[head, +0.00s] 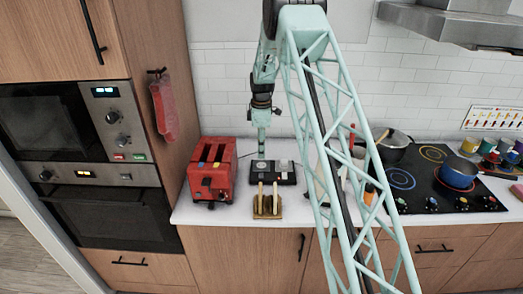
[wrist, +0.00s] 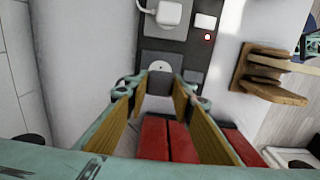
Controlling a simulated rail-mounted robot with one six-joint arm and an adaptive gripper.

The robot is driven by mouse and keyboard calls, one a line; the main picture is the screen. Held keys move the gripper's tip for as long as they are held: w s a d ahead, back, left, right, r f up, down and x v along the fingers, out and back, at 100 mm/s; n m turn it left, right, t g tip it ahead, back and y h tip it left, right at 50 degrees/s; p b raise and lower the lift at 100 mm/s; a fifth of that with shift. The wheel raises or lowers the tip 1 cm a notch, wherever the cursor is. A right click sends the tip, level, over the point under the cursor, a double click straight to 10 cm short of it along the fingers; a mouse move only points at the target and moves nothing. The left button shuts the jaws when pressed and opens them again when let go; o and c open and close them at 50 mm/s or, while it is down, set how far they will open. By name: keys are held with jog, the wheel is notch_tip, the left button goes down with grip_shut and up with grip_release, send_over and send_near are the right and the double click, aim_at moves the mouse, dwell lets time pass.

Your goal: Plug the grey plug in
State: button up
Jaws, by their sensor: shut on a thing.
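My gripper (wrist: 160,92) points down at the black power strip (head: 273,179), and its yellow-padded fingers are closed around the grey plug (wrist: 161,84). The plug is small and partly hidden between the fingertips. In the head view my gripper (head: 262,147) is over the left back part of the strip. The strip (wrist: 183,47) shows in the wrist view with a pale round face, a white plug (wrist: 169,12) and a switch with a red light. I cannot tell whether the grey plug touches a socket.
A red toaster (head: 210,170) stands left of the strip, with a thin dark cord beside it. A wooden rack (head: 267,205) stands in front of the strip. Pots and a stove (head: 430,180) are to the right. A white wall is behind.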

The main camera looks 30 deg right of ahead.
aim_at(261, 165)
jog(key=shift+f+b, duration=0.55)
jog(key=shift+f, duration=1.7)
jog(key=shift+b, duration=0.5)
dwell(1.5)
jog(key=shift+f+b, duration=0.35)
jog(key=shift+f, duration=0.35)
dwell(0.5)
jog(key=o, duration=0.9)
jog(key=shift+r, duration=0.15)
jog(key=shift+r, duration=5.9)
jog(key=shift+r, duration=0.1)
